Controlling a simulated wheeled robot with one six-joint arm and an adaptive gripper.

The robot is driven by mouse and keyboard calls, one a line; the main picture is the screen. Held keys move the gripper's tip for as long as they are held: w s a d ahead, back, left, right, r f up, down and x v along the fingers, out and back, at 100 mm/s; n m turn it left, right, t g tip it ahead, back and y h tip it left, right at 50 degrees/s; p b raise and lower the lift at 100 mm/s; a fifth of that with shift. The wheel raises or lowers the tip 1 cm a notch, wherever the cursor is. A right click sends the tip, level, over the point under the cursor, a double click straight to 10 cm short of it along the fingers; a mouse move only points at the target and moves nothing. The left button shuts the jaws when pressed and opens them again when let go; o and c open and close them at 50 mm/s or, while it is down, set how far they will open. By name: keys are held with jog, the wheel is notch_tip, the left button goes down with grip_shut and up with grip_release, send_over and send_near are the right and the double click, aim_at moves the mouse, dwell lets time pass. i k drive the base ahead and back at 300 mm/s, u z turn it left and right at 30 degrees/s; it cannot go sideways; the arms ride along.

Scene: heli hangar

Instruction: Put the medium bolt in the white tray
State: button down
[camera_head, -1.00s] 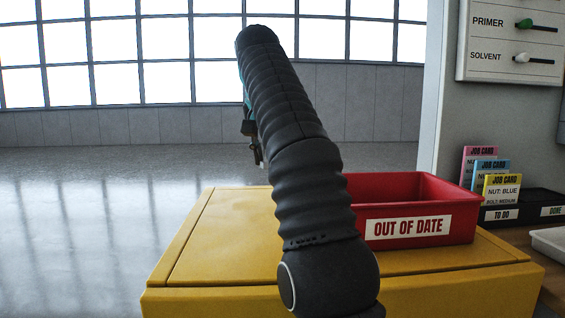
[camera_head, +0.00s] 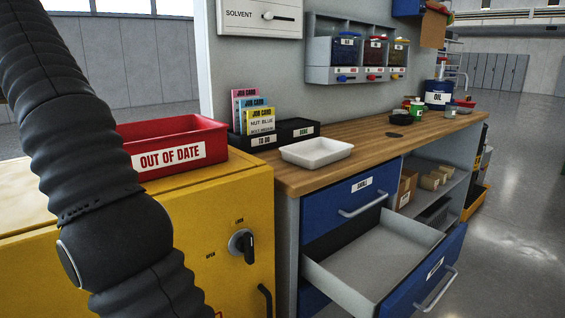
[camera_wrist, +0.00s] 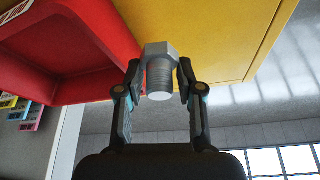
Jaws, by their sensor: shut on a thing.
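A grey hex-head bolt (camera_wrist: 160,75) shows in the wrist view, held between the two fingers of my gripper (camera_wrist: 159,85). My gripper is shut on its threaded shank, with the hex head beyond the fingertips. Its size against other bolts cannot be told. The white tray (camera_head: 316,152) sits on the wooden bench in the head view, and it looks empty. My gripper and the bolt are out of the head view; only my dark arm shows at the left. In the wrist view the bolt appears against the red bin and the yellow cabinet.
A red "OUT OF DATE" bin (camera_head: 175,150) stands on the yellow cabinet (camera_head: 215,215), left of the bench (camera_head: 390,138). Black card boxes (camera_head: 275,135) with job cards stand behind the tray. An open drawer (camera_head: 385,260) juts out below the bench.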

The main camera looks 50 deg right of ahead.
aim_at(317, 152)
jog(key=u, duration=0.05)
jog(key=k, duration=0.8)
jog(key=z, duration=1.05)
jog(key=i, duration=1)
jog(key=z, duration=0.55)
